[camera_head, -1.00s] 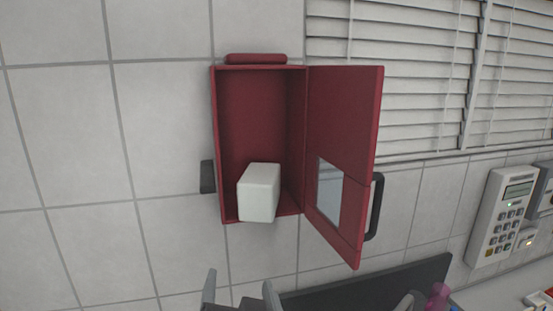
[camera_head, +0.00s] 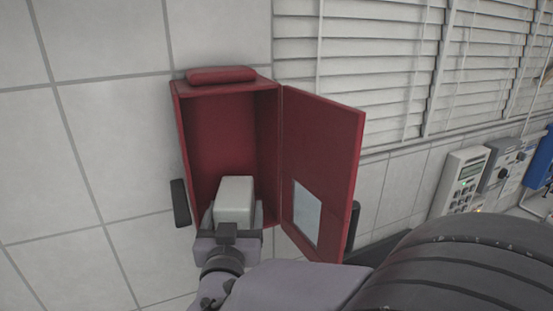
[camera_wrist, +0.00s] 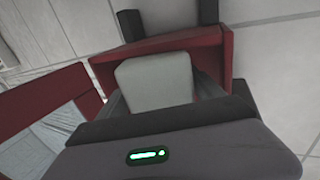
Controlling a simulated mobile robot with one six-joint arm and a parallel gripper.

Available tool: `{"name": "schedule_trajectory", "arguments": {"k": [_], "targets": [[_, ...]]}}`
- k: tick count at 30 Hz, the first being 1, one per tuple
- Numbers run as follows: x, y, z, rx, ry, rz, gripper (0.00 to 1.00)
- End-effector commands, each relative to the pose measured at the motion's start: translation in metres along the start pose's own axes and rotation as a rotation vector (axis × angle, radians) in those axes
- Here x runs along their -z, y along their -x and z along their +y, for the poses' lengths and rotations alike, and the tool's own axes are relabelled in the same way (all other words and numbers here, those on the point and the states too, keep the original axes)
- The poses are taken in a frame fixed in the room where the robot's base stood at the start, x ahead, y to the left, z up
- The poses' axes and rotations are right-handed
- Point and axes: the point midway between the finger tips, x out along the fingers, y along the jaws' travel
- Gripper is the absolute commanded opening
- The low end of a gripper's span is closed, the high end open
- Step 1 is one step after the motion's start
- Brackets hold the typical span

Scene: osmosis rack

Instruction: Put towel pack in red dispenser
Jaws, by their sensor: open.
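The red dispenser (camera_head: 228,130) hangs on the tiled wall with its door (camera_head: 322,165) swung open to the right. The towel pack (camera_head: 235,197), a pale grey-white block, sits low in the dispenser at its opening. My gripper (camera_head: 233,214) is at the dispenser's lower front, its fingers on either side of the pack's near end. In the wrist view the pack (camera_wrist: 156,83) lies between the fingers, with the dispenser's red wall (camera_wrist: 170,45) behind it. The jaws are open; whether a finger touches the pack is unclear. My gripper hides the dispenser's bottom front edge.
The open door with its clear window (camera_head: 307,213) stands close to the right of my gripper. A dark handle (camera_head: 180,203) is at the dispenser's left side. Window blinds (camera_head: 390,70) and a keypad device (camera_head: 461,182) are farther right. The wall left of the dispenser is clear.

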Motion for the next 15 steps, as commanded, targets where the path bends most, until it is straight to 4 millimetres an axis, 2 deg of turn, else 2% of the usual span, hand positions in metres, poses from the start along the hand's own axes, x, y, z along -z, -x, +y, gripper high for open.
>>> {"name": "schedule_trajectory", "arguments": {"k": [4,12,15], "targets": [[0.001,-0.015,0.0,-0.001,-0.001,0.0,0.76],[0.0,-0.018,0.0,0.0,-0.001,0.0,0.76],[0.0,-0.018,0.0,0.0,-0.001,0.0,0.59]]}}
